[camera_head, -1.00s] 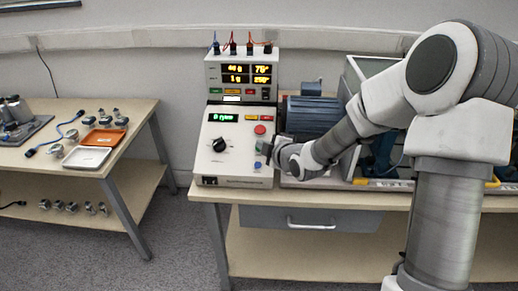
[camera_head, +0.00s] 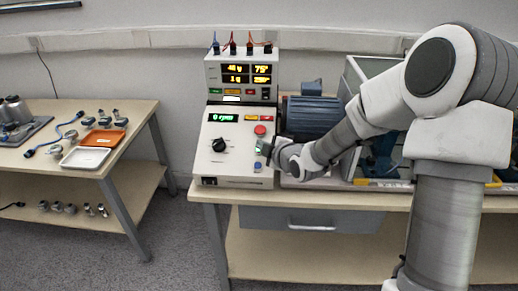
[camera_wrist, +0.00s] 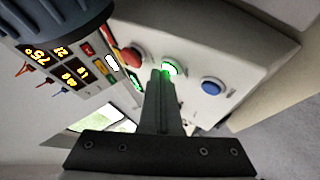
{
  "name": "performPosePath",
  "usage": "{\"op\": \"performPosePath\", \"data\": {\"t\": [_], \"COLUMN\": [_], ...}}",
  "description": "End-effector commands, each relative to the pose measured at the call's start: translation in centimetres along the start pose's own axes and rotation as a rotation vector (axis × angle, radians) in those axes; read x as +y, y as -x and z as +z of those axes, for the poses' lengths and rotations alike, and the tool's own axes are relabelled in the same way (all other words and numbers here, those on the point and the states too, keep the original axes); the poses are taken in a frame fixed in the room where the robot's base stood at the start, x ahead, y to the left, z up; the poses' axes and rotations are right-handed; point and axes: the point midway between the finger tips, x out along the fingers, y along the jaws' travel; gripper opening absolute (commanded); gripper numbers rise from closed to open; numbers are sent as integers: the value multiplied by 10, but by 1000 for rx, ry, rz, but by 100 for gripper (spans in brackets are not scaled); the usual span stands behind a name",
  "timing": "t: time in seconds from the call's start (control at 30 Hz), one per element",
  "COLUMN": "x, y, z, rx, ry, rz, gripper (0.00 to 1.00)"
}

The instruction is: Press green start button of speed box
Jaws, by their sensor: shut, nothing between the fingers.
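The speed box (camera_head: 231,172) is a pale sloped console with a black knob (camera_head: 219,145) and a green display reading 0 rpm. In the wrist view its green start button (camera_wrist: 171,68) is lit, between a red button (camera_wrist: 128,58) and a blue button (camera_wrist: 212,86). My gripper (camera_wrist: 163,74) is shut and empty, its tips right at the lower edge of the green button and covering part of it. I cannot tell whether they touch. In the head view my gripper (camera_head: 266,149) is at the right side of the console's face.
A display unit (camera_head: 241,76) with lit numbers and cables stands above the speed box. A blue motor (camera_head: 312,116) is close to the right, behind my arm. A side table (camera_head: 45,172) at left holds an orange tray (camera_head: 103,138), a white tray (camera_head: 86,158) and small metal parts.

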Motion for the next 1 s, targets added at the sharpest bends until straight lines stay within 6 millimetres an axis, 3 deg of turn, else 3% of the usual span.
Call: {"op": "performPosePath", "data": {"t": [1.0], "x": [7], "y": [11], "z": [-7], "rx": [-1], "ry": [0], "rz": [-1], "gripper": [0]}}
